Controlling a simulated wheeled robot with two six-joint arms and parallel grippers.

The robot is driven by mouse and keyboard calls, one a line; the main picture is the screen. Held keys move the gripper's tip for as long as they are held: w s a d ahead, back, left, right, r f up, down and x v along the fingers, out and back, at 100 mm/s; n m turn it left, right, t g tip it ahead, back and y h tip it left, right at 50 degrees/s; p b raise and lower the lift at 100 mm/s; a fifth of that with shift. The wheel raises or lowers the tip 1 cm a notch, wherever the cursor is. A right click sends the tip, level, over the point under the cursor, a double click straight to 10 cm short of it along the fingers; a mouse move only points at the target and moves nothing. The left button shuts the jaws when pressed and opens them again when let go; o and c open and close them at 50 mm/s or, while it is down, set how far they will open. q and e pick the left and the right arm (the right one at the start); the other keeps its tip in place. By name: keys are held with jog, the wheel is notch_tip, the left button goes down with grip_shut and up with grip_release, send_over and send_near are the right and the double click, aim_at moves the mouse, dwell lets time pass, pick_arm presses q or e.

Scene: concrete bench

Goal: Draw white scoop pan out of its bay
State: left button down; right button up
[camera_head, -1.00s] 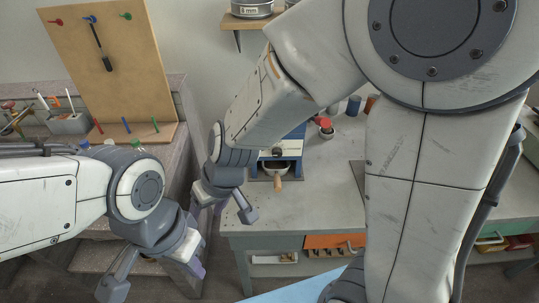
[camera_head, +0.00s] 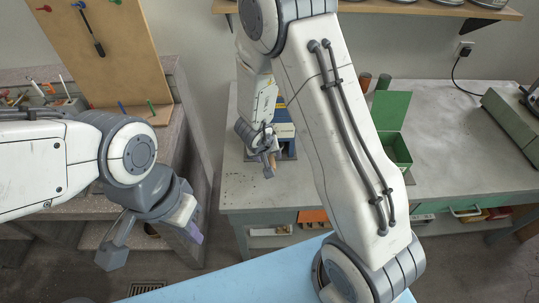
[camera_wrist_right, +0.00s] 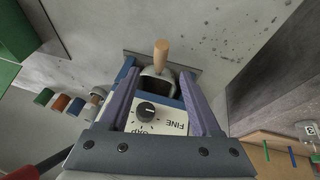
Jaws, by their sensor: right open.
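The blue machine (camera_head: 284,131) stands on the grey bench. In the right wrist view its white panel (camera_wrist_right: 160,121) carries a black dial and the word FINE. The pale scoop pan (camera_wrist_right: 157,75) sits in the machine's dark bay, with its wooden handle (camera_wrist_right: 161,50) sticking out at the front. My right gripper (camera_wrist_right: 160,76) is open and empty, its purple fingers either side of the panel and pan and pointing towards the handle. In the head view my right gripper (camera_head: 268,163) hides most of the pan. My left gripper (camera_head: 152,243) is open and empty, away from the bench.
A green box (camera_head: 397,150) with a raised lid stands right of the machine on the bench. Small coloured containers (camera_wrist_right: 62,102) are beside the machine. The pegboard (camera_head: 120,50) stands at left. The bench between machine and front edge looks clear.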

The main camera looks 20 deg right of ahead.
aim_at(271, 163)
jog(key=b+x, duration=0.3)
jog(key=x, duration=0.5)
jog(key=shift+f, duration=0.25)
jog(key=shift+b+x, duration=0.4)
jog(key=shift+x, duration=0.4)
jog(key=shift+w+r, duration=0.1)
grip_shut()
dwell(0.3)
